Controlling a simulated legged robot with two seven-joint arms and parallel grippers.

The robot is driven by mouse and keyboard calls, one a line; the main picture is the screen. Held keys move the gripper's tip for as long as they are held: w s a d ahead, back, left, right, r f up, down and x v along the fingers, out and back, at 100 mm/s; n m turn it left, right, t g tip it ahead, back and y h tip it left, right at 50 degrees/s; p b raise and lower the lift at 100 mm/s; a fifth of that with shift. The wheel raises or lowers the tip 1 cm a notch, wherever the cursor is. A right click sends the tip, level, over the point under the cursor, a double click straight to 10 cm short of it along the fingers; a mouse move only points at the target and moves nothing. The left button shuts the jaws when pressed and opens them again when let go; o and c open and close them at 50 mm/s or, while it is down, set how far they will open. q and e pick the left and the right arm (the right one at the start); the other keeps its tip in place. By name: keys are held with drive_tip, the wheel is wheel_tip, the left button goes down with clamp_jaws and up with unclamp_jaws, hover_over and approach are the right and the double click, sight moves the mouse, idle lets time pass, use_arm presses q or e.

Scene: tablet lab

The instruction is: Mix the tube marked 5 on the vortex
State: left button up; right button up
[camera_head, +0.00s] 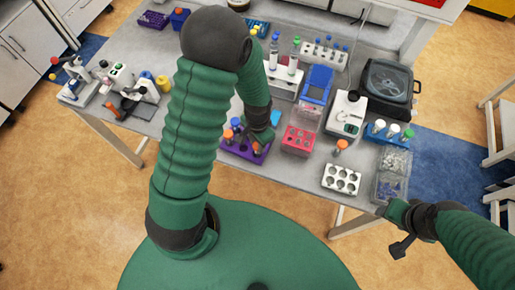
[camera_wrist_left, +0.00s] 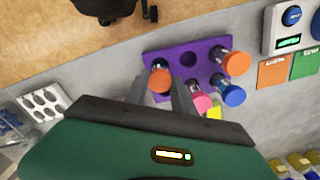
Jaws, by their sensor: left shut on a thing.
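My left gripper (camera_head: 258,148) is over the purple rack (camera_head: 233,148), its arm covering part of it. In the left wrist view its two fingers (camera_wrist_left: 160,92) are shut on an orange-capped tube (camera_wrist_left: 159,77) at one end of the purple rack (camera_wrist_left: 207,50). Whether the tube's bottom is still in its hole is hidden. No number is legible on any tube. A white device with a dark top (camera_head: 347,113) stands right of centre and may be the vortex; I cannot tell for sure. My right gripper (camera_head: 399,229) is empty with spread fingers, off the table's front right edge.
The purple rack also holds another orange-capped tube (camera_wrist_left: 235,63), a blue-capped tube (camera_wrist_left: 232,95) and a pink-capped one (camera_wrist_left: 202,103).

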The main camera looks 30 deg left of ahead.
use_arm(q)
drive_tip(key=shift+r, duration=0.15)
wheel_tip(320, 180, up, 7)
drive_tip(key=p, duration=0.6)
drive_tip(key=shift+r+p, duration=0.1)
drive_tip(key=shift+p, duration=0.2)
wheel_tip(320, 180, up, 9)
drive_tip(key=p, duration=0.7)
